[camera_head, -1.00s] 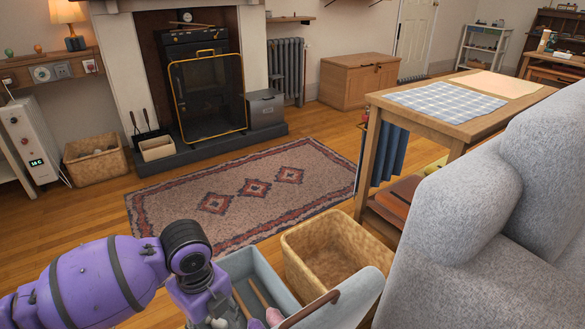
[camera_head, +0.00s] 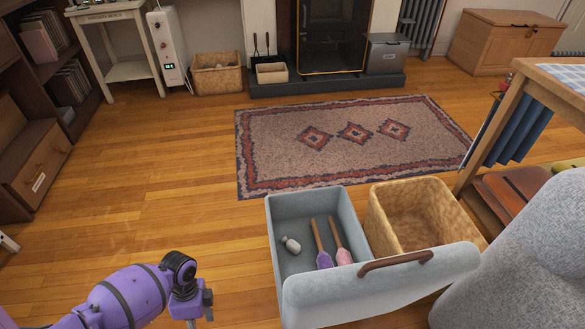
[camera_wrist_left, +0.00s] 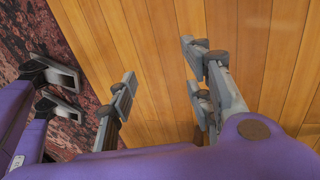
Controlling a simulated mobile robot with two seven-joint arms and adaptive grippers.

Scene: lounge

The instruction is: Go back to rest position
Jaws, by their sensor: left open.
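My left arm (camera_head: 125,300) is purple and comes in at the lower left of the head view. My left gripper (camera_head: 195,308) hangs low at the bottom edge, left of a grey-blue bin. In the left wrist view the left gripper (camera_wrist_left: 165,85) has its two grey fingers apart over wooden floor, with nothing between them. At the left of that view, a second purple part with grey finger-like tips (camera_wrist_left: 60,92) shows over the rug. It looks like my right gripper, but its opening is unclear. The right arm does not show in the head view.
The grey-blue bin (camera_head: 278,235) holds a small white item (camera_head: 291,245), a purple brush (camera_head: 324,259) and a pink brush (camera_head: 343,255). A wicker basket (camera_head: 380,228) stands beside it. A grey sofa (camera_head: 525,255) is at right. Floor (camera_head: 165,190) left of the rug (camera_head: 350,175) is clear.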

